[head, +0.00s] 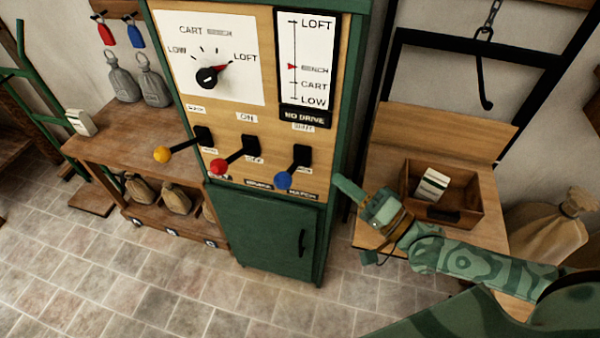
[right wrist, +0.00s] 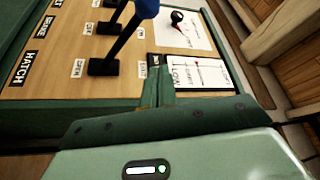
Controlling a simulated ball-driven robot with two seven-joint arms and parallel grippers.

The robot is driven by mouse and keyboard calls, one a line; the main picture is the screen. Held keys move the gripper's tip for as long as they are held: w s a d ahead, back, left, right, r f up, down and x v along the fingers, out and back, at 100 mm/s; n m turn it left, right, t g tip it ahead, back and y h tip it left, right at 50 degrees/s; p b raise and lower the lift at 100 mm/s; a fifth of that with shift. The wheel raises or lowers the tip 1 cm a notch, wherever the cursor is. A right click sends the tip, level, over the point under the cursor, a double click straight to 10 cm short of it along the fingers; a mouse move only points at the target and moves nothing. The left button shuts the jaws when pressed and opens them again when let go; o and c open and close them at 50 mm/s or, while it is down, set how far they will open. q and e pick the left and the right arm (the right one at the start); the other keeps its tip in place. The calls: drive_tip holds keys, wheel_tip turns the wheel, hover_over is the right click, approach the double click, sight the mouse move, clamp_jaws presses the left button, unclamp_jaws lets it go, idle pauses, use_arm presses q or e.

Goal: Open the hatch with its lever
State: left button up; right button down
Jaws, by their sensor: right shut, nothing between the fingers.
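The blue-knobbed lever (head: 284,180) is the rightmost of three on the wooden panel, above a HATCH label. In the right wrist view its black arm (right wrist: 122,38) rises from a black base beside the HATCH lettering. A small label above its base in the head view reads SHUT. The lever slants down and outward; I cannot tell its exact setting. My right gripper (head: 347,186) is shut and empty, to the right of the blue knob and apart from it. Its closed fingers show in the right wrist view (right wrist: 158,90). I cannot identify the hatch itself. My left gripper is out of view.
A red-knobbed lever (head: 219,167) and a yellow-knobbed lever (head: 162,154) stand left of the blue one. A closed green cabinet door (head: 265,235) is below. A wooden tray (head: 464,181) sits on the right bench. A chain hook (head: 485,90) hangs behind.

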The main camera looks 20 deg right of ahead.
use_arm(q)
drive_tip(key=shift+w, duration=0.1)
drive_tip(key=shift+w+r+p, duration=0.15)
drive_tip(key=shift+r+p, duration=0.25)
use_arm(e)
drive_tip(key=w+a, duration=0.5)
drive_tip(key=a, duration=0.2)
drive_tip(key=shift+w+a, duration=0.3)
drive_tip(key=shift+w, duration=0.1)
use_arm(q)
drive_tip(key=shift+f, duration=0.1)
use_arm(e)
drive_tip(key=shift+s, duration=0.1)
use_arm(q)
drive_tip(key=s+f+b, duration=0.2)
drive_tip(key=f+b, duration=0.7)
drive_tip(key=b, duration=0.1)
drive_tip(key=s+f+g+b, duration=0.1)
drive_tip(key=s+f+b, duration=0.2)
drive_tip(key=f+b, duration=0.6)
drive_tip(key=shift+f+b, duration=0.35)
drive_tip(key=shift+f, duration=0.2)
use_arm(e)
wheel_tip(320, 180, down, 17)
drive_tip(key=s+n+g+y, duration=0.1)
drive_tip(key=n+g+y, duration=0.2)
drive_tip(key=n+y, duration=0.5)
drive_tip(key=shift+a+r+n+g, duration=0.2)
drive_tip(key=shift+a+n+g, duration=0.2)
drive_tip(key=shift+n, duration=4.4)
